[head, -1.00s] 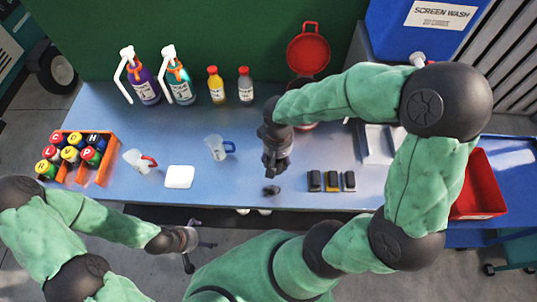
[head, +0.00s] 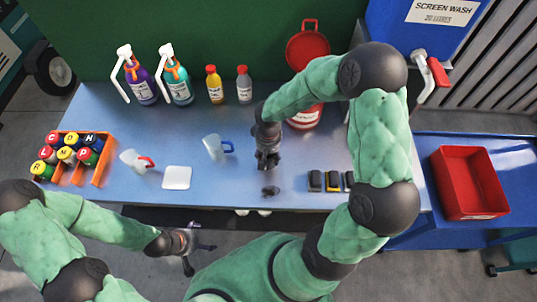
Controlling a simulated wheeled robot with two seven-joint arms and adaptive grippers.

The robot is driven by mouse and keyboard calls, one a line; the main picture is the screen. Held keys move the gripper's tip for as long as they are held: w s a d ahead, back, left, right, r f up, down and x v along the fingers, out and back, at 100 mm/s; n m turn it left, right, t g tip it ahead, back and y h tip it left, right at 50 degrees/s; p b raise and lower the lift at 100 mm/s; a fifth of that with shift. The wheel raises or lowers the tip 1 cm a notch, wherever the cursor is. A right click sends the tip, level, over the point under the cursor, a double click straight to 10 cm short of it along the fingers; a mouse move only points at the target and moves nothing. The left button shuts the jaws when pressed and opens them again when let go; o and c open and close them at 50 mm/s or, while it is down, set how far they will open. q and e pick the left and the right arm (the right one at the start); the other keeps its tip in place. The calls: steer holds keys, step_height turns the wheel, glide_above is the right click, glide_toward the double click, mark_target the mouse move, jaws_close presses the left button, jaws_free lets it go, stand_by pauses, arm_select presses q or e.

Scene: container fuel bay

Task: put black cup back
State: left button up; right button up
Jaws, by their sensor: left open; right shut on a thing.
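My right gripper (head: 268,163) points down over the middle of the blue table. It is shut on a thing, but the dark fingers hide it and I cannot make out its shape. A small black thing (head: 270,191) lies near the front edge, just below that gripper in the picture and apart from it; I cannot tell whether it is the black cup. A clear cup with a blue handle (head: 214,147) stands left of the gripper. A clear cup with a red handle (head: 134,160) stands further left. My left gripper (head: 197,243) is open and empty in front of the table.
A white square pad (head: 177,177) lies bare on the table (head: 225,185). An orange crate (head: 101,170) holds several lettered, coloured caps at left. Spray bottles (head: 140,85) and small bottles (head: 244,86) stand behind. Small dark blocks (head: 333,181) lie right; a red bin (head: 470,180) stands beyond.

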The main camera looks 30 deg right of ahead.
steer(key=shift+r, duration=0.1)
steer(key=shift+f, duration=0.2)
steer(key=o, duration=1.2)
steer(key=shift+o, duration=0.2)
steer(key=shift+r, duration=0.1)
steer(key=shift+r, duration=0.2)
step_height(320, 180, up, 12)
steer(key=p, duration=0.2)
steer(key=shift+f, duration=0.1)
